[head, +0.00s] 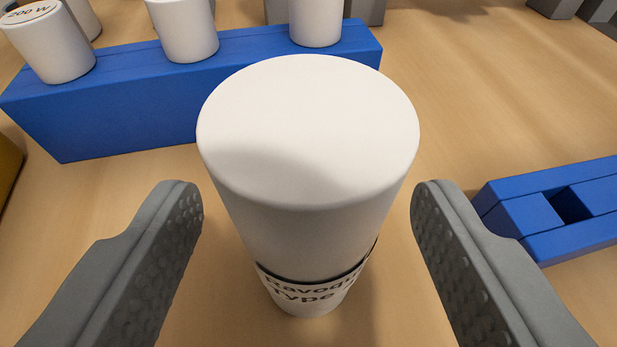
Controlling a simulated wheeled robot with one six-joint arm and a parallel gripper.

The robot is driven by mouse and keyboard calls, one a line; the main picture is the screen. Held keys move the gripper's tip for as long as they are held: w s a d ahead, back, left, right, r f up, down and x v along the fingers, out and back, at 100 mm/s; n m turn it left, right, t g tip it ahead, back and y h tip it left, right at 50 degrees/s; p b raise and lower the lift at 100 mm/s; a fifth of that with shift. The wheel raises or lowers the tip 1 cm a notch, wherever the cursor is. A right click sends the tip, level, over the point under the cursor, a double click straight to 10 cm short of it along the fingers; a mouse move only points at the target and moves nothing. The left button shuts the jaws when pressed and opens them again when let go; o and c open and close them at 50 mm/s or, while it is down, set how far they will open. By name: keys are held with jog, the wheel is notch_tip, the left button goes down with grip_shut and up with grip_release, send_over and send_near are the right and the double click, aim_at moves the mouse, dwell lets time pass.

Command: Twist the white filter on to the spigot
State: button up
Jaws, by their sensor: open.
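The white filter (308,135) is a large upright white cylinder in the middle of the head view. Its lower part carries a label with dark print, partly legible as "Type". My gripper (308,200) is open, with one grey finger on each side of the filter. A gap shows between each finger and the filter's side, so neither finger appears to touch it. I cannot identify the spigot in this view.
A blue rack (130,110) with several white cylinders (183,28) stands behind at the left. A blue block with a square slot (560,208) lies at the right. Grey blocks (365,10) stand at the back.

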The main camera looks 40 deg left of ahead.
jog(key=x, duration=0.4)
jog(key=shift+w, duration=0.1)
jog(key=c, duration=1.1)
